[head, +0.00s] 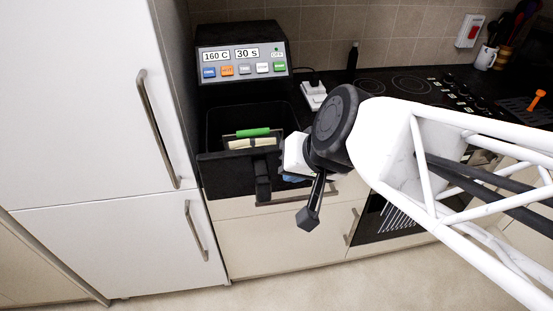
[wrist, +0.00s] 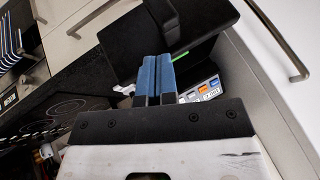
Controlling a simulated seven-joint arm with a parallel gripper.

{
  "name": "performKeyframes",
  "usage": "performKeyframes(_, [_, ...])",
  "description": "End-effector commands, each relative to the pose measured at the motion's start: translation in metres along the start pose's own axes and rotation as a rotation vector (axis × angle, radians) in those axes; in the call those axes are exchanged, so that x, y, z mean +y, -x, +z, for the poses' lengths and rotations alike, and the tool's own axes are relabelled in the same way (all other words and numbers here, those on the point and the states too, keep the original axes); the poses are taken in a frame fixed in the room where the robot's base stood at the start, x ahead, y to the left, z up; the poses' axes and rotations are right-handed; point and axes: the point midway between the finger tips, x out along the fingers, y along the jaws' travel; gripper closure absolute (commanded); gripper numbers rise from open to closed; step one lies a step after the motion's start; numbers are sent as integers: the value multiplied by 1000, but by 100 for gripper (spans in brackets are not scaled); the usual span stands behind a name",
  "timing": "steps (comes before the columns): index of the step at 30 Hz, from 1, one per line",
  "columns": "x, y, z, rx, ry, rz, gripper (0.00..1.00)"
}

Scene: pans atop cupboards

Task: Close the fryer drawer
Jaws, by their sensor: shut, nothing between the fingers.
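The black fryer (head: 243,55) stands on the counter at the back left, with a display reading 160 C and 30 s. Its black drawer (head: 222,168) is pulled out toward the front, and its dark handle (head: 262,182) points forward. The drawer also shows in the wrist view (wrist: 205,25). My gripper (head: 291,179) is just right of the handle, partly hidden by my wrist. In the wrist view my gripper (wrist: 157,62) has its blue fingers together with nothing between them, close to the drawer. I cannot tell whether they touch it.
A green item (head: 252,132) and pale pieces (head: 252,144) lie in the drawer. A tall white cupboard (head: 75,100) stands close on the left. A white socket block (head: 313,95) and a black hob (head: 410,84) are to the right. Drawers with bar handles are below.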

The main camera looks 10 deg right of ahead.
Motion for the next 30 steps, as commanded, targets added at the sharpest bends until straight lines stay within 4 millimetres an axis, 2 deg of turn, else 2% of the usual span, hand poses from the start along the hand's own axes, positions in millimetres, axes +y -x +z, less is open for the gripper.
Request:
performKeyframes(6, [-29,-5,-12,143,-132,-145,100])
performKeyframes(14, [-44,-6,-26,298,-331,-254,100])
performKeyframes(23, [-37,-8,-32,437,-601,-288,100])
performKeyframes(30, [-18,-14,-24,502,-834,-245,100])
